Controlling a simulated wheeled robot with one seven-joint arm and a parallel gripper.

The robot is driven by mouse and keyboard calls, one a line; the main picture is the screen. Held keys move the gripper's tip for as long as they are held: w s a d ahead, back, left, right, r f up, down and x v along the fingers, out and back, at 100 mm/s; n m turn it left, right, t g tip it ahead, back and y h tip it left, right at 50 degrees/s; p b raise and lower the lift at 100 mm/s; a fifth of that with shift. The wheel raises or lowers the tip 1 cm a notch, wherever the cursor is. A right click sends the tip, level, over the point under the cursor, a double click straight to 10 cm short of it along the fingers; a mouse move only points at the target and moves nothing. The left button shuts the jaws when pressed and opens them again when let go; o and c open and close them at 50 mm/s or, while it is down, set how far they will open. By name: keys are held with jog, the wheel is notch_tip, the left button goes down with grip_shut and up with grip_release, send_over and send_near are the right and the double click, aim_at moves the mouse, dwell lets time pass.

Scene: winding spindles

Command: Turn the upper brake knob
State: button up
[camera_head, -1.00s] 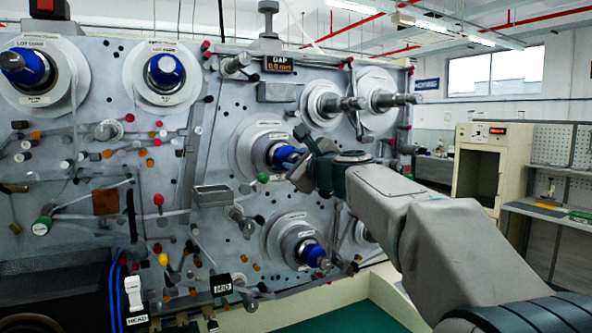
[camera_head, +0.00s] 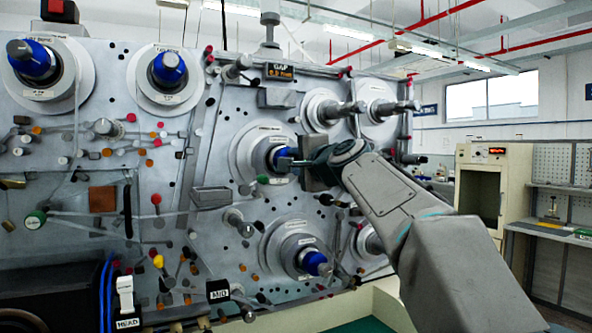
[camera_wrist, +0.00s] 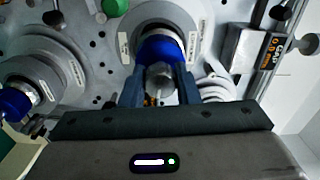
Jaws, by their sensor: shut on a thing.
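The upper of the two blue-collared knobs on the right half of the panel (camera_head: 280,155) sits in a round grey and white disc; its label is too small to read. My gripper (camera_head: 290,161) reaches it from the right. In the wrist view the knob's blue collar (camera_wrist: 158,50) and grey grip (camera_wrist: 159,76) show between the two fingers of my gripper (camera_wrist: 160,88), which are shut on the grip. A similar lower blue knob (camera_head: 314,263) sits below, clear of my gripper. It shows at the left in the wrist view (camera_wrist: 14,101).
Two grey spindles (camera_head: 345,110) stick out above my gripper, below a GAP display (camera_head: 279,72). A green knob (camera_head: 262,180) is close to the left. Two more blue knobs (camera_head: 170,67) are at upper left. A cream cabinet (camera_head: 490,190) stands clear at right.

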jog(key=shift+f+n+b, duration=0.15)
jog(key=shift+n+b, duration=0.15)
jog(key=shift+n, duration=0.4)
jog(key=o, duration=1)
jog(key=shift+c, duration=0.2)
jog(key=b+v, duration=0.4)
jog(key=v, duration=1)
jog(key=shift+w, duration=0.1)
